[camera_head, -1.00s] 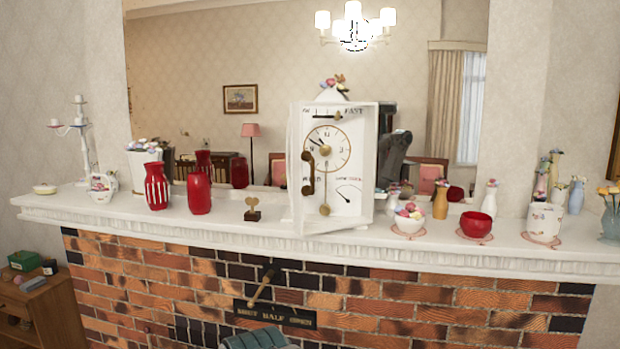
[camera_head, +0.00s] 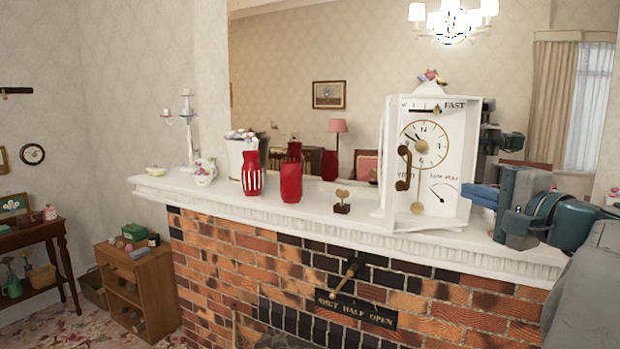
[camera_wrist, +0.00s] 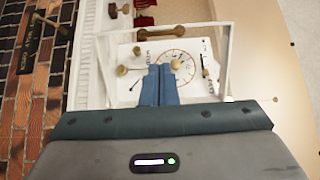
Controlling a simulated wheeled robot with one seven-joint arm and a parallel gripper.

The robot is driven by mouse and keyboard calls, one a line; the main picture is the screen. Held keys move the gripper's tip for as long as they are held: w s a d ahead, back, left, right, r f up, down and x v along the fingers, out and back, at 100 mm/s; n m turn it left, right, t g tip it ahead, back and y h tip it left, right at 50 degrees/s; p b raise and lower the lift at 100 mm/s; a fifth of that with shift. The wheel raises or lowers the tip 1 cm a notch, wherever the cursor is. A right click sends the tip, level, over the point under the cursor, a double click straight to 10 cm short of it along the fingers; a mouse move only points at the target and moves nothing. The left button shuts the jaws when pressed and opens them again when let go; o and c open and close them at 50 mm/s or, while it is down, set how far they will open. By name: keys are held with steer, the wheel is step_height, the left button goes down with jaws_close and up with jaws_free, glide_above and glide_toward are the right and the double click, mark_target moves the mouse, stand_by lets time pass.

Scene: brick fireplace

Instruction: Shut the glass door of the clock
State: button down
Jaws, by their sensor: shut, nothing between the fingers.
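The white clock (camera_head: 447,170) stands on the mantelpiece, with a round dial, a brass pendulum and flowers on top. It also shows sideways in the wrist view (camera_wrist: 190,84). Its white-framed glass door (camera_head: 388,165) stands open on the picture-left side, angled out from the face; the frame shows in the wrist view (camera_wrist: 103,70). A dark brass handle (camera_head: 404,168) is near that side. My gripper (camera_head: 468,190) is at the clock's right side, blue fingers pointing at it. In the wrist view my gripper (camera_wrist: 160,68) is shut and empty, in front of the dial; contact cannot be told.
Red vases (camera_head: 291,184) and a small heart ornament (camera_head: 342,200) stand left of the clock on the mantelpiece (camera_head: 300,212). A brass lever (camera_head: 345,277) juts from the brickwork below. A wooden cabinet (camera_head: 140,290) stands lower left.

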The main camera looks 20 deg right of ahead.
mark_target(410, 173)
steer(key=w+p, duration=0.5)
steer(key=w, duration=0.9)
steer(key=shift+a, duration=0.1)
steer(key=shift+f+b, duration=0.1)
steer(key=shift+b, duration=0.25)
